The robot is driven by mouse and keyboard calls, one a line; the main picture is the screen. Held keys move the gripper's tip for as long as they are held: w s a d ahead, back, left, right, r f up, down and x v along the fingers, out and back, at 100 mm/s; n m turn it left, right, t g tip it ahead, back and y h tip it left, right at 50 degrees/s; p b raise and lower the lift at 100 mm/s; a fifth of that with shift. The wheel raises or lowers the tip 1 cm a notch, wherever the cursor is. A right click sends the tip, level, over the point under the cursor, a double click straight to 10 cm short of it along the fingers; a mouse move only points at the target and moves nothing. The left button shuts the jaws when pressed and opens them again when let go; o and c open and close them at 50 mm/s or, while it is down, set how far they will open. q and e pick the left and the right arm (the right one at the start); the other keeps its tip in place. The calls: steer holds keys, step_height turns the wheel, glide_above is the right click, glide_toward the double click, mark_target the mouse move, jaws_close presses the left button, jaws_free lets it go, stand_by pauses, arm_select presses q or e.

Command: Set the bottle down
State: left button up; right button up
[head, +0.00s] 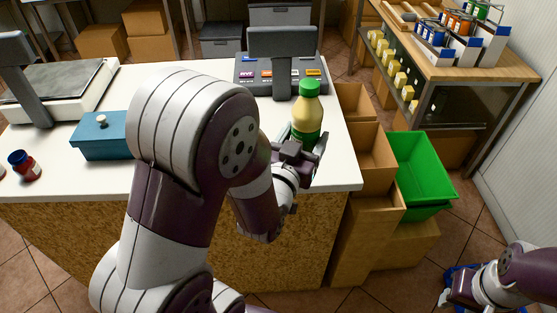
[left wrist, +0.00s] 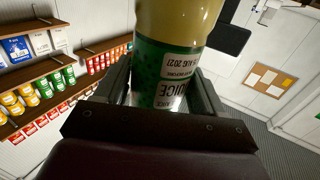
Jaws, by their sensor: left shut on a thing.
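The juice bottle (head: 309,108) has a green cap, a pale yellow body and a green label, and looks upright. My left gripper (head: 304,146) is shut on its lower part, at the right end of the white counter. In the left wrist view the bottle (left wrist: 172,60) stands between the two fingers of the left gripper (left wrist: 162,92), with its printed label facing the camera. The gripper hides the bottle's base, so I cannot tell whether it touches the counter top (head: 220,88). My right gripper (head: 457,290) is low at the bottom right, away from the counter; its fingers are unclear.
A cash register (head: 282,70) stands just behind the bottle. A blue box (head: 99,138), a scale (head: 62,88) and a small red jar (head: 24,166) are on the left. Cardboard boxes (head: 368,215) and a green crate (head: 425,170) stand beyond the counter's right edge.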

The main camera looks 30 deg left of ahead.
arm_select(q)
steer(key=w+d, duration=0.2)
steer(key=w, duration=0.5)
steer(key=shift+n+y, duration=0.4)
steer(key=shift+y, duration=0.2)
steer(key=a+f, duration=0.3)
steer(key=a, duration=0.1)
steer(key=a+f, duration=0.3)
steer(key=a, duration=0.1)
steer(key=a+f, duration=0.3)
steer(key=a, duration=0.1)
steer(key=shift+s+f, duration=0.25)
steer(key=shift+s, duration=0.1)
steer(key=shift+w+f+p, duration=0.1)
steer(key=shift+f+p, duration=0.05)
steer(key=shift+p, duration=0.15)
steer(key=shift+f+b, duration=0.2)
steer(key=shift+b, duration=0.1)
steer(key=o, duration=1.5)
